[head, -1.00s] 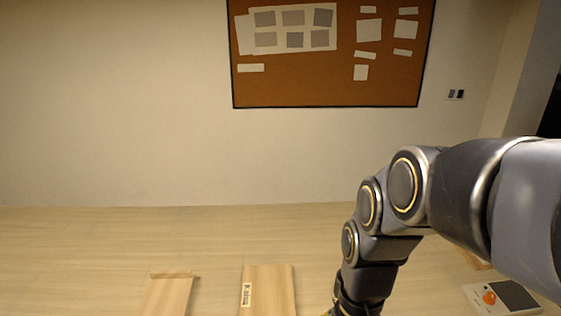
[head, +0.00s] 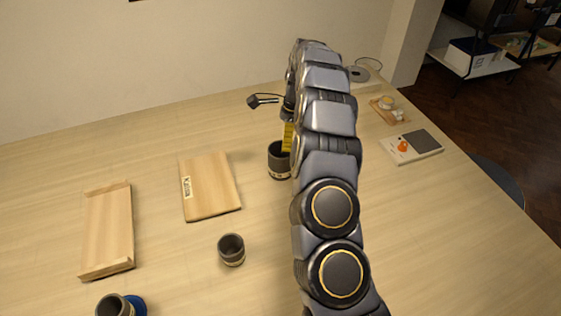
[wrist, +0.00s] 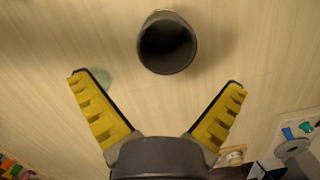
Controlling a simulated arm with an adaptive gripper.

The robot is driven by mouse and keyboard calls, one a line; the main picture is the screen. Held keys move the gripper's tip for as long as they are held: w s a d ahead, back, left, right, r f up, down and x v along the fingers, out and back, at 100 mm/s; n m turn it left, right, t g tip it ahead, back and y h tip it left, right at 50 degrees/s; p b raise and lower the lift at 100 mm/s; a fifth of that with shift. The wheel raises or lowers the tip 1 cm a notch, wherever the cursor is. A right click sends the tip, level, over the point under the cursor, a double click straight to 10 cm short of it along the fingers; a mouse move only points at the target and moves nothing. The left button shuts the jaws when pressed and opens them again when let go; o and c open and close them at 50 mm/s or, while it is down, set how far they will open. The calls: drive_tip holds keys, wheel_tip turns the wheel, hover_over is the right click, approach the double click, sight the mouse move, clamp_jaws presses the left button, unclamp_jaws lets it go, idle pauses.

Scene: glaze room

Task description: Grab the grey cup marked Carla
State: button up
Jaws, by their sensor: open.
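A dark grey cup (head: 278,161) stands upright on the table just beside my gripper (head: 288,134), partly hidden by my arm. A pale band low on it is too small to read. In the wrist view a grey cup (wrist: 168,44), probably the same one, shows its open, empty mouth. My gripper (wrist: 157,82) is open there, its yellow fingers apart and the cup beyond the tips, not between them. A smaller grey cup (head: 231,250) stands nearer the front, its label unreadable. Another grey cup (head: 113,306) is at the bottom left edge by a blue round thing (head: 136,305).
A wooden board (head: 212,187) with a name tag beginning with K and a wooden tray (head: 108,230) lie to the left. A grey-and-white device (head: 417,146) and a small wooden board with items (head: 387,110) lie right. A dark object (head: 254,101) is behind.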

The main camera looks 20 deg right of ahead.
sight(280, 155)
drive_tip(key=f, duration=0.5)
drive_tip(key=w+a+f, duration=0.1)
drive_tip(key=f, duration=0.2)
drive_tip(key=shift+w+f, duration=0.1)
drive_tip(key=shift+f, duration=0.2)
drive_tip(key=c, duration=0.9)
